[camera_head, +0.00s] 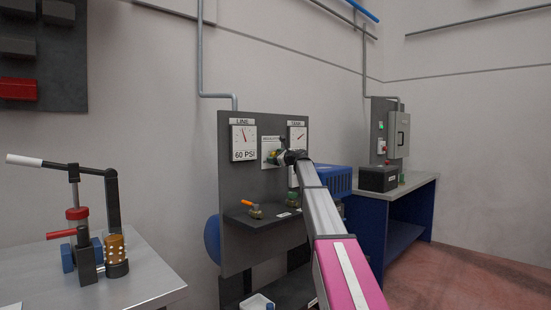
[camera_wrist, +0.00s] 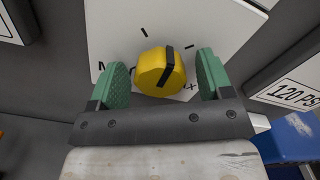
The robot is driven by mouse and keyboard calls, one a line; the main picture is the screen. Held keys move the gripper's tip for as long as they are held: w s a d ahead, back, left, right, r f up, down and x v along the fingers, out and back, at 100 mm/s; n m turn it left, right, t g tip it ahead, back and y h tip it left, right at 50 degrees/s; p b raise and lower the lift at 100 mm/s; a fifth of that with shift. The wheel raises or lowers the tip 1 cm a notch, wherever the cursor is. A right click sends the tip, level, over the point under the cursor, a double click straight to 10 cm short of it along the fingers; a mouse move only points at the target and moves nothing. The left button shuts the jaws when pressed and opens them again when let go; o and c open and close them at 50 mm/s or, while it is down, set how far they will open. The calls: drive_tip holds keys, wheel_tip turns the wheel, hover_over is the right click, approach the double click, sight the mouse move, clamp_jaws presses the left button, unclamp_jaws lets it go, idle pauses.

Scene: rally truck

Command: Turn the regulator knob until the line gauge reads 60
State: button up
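The yellow regulator knob (camera_wrist: 158,72) with a black pointer bar sits on a white dial plate (camera_wrist: 225,28) with black tick marks. In the wrist view my gripper (camera_wrist: 160,78) is open, its two green pads on either side of the knob with a gap at each side. The line gauge (camera_head: 243,136), labelled LINE, is at the upper left of the grey panel (camera_head: 237,183) in the head view. Its red needle points up and slightly left, and a 60 PSI sign is under it. In the head view my arm and gripper (camera_head: 283,157) hide most of the knob.
A shelf (camera_head: 262,222) with small valves juts out below. A blue machine (camera_head: 338,180) stands behind my arm. A metal table (camera_head: 110,285) with a lever press is at the left.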

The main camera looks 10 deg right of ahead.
drive_tip(key=v, duration=1.1)
idle(0.3)
